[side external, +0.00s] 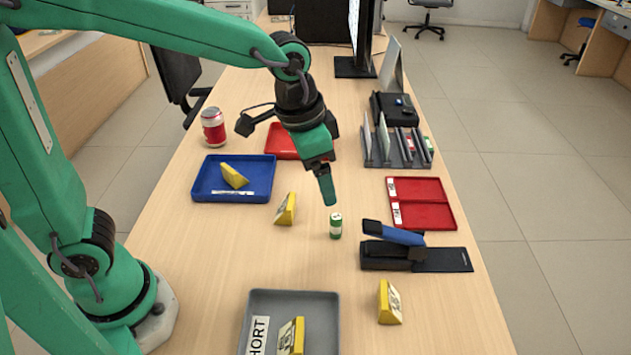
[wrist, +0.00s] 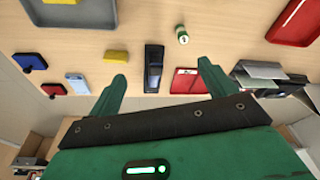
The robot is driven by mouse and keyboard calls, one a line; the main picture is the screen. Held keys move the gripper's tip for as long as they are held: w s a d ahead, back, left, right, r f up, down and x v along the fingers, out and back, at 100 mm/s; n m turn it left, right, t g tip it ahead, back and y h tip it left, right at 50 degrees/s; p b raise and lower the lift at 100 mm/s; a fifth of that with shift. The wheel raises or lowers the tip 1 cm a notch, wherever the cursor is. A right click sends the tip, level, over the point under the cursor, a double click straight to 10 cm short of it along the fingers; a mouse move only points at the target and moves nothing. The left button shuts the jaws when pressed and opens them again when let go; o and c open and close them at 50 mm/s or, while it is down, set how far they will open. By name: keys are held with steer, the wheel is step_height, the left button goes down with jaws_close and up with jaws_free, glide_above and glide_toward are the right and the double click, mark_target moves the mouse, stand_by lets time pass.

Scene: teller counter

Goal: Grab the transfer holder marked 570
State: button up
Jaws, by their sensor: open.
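Several yellow wedge-shaped holders with white labels are in the side view. One stands on the desk left of my gripper (side external: 286,208), one lies in the blue tray (side external: 234,176), one is at the front right (side external: 389,303), and one is in the grey tray (side external: 292,337). I cannot read 570 on any of them. My gripper (side external: 327,190) is open and empty, above the desk near a green-and-white cylinder (side external: 335,226). In the wrist view its fingers (wrist: 160,76) are spread apart, with a yellow holder (wrist: 115,57) beyond them.
The blue tray (side external: 206,188) is at left, the grey tray (side external: 326,310) at the front. A red can (side external: 213,128) stands back left. Bare desk lies between the front left holder and grey tray.

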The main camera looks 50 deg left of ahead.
steer(key=w+d+f+m+g, duration=0.2)
steer(key=w+d+f+m, duration=0.1)
steer(key=d+f, duration=0.5)
steer(key=m+y, duration=0.1)
glide_above(391, 298)
steer(key=f, duration=0.5)
steer(key=shift+w+a, duration=0.1)
steer(key=shift+a, duration=0.15)
steer(key=shift+f, duration=0.15)
steer(key=shift+f, duration=1.2)
steer(key=shift+f, duration=0.15)
steer(key=shift+d+f, duration=0.15)
steer(key=shift+f, duration=1.1)
steer(key=shift+d+f, duration=0.1)
steer(key=shift+f, duration=1.1)
steer(key=shift+c, duration=0.2)
steer(key=c, duration=1)
